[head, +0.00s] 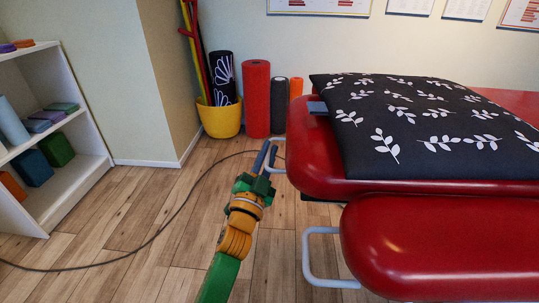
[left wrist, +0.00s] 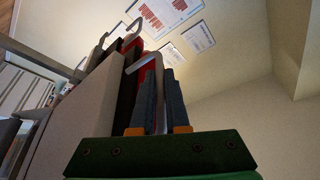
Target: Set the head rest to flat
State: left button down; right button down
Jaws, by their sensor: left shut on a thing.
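A red padded section (head: 312,165) of the couch carries a pale bar handle (head: 275,170) on its left side. My left gripper (head: 266,158) is at this handle, left of the padding. In the left wrist view the fingers (left wrist: 160,105) are shut on the pale handle (left wrist: 156,66), which passes between them. A second red padded section (head: 440,235) lies nearer to me, with its own pale handle (head: 308,262). I cannot tell which section is the head rest, or its exact tilt. My right gripper is not in view.
A black leaf-patterned pillow (head: 410,120) lies on the farther section. A yellow pot (head: 221,118) and upright rollers, one red (head: 256,98), stand by the wall. A white shelf (head: 75,190) is at left. A dark cable (head: 150,238) crosses the otherwise open floor.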

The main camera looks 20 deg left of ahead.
pick_arm(q)
jog(key=shift+f, duration=0.4)
jog(key=shift+r, duration=0.1)
jog(key=c, duration=0.9)
grip_release()
jog(key=shift+s, duration=0.1)
jog(key=v, duration=0.7)
